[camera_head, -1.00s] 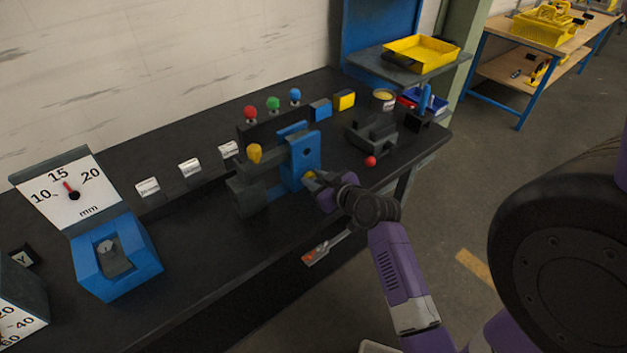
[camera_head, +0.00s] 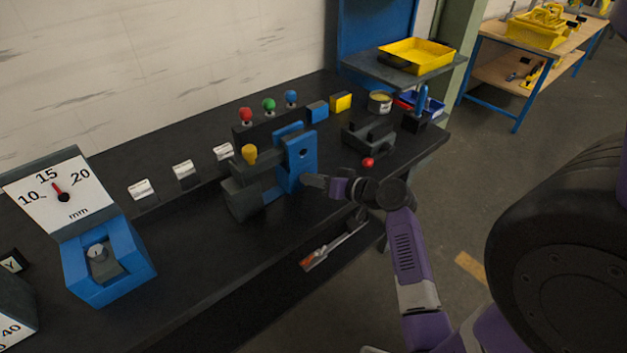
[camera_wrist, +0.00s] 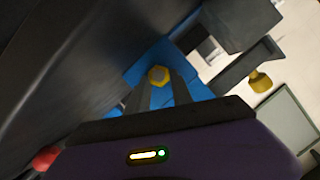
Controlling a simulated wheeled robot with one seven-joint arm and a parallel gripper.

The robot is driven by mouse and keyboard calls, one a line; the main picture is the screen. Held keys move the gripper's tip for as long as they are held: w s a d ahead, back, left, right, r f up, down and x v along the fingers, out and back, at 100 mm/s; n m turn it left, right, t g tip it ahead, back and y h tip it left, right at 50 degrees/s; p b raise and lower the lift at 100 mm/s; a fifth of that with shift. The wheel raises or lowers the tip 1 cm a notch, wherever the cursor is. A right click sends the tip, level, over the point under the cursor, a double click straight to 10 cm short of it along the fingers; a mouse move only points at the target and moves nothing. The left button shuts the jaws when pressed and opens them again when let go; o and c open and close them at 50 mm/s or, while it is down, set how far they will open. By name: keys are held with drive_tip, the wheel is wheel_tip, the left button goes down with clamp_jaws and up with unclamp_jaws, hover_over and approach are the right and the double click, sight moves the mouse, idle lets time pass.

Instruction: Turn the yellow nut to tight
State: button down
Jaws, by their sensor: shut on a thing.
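The yellow nut (camera_wrist: 160,72) sits around a grey bolt end on the front of the blue upright block (camera_head: 301,160). In the wrist view it lies between the tips of my gripper's two dark fingers (camera_wrist: 159,88). My gripper (camera_head: 310,181) reaches the block's lower front from the right in the head view and is shut on the nut. The nut is hidden there by the fingers. How tight the nut is cannot be read from these views.
A yellow knob (camera_head: 250,154) stands on the dark fixture left of the block. A dark holder (camera_head: 368,138) and a red ball (camera_head: 368,162) are to the right. A blue gauge (camera_head: 108,264) with a dial stands at left. The bench front is mostly clear.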

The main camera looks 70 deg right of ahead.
idle(0.5)
drive_tip(key=c, duration=1.1)
unclamp_jaws()
drive_tip(key=shift+b+v, duration=0.55)
drive_tip(key=shift+v, duration=3.4)
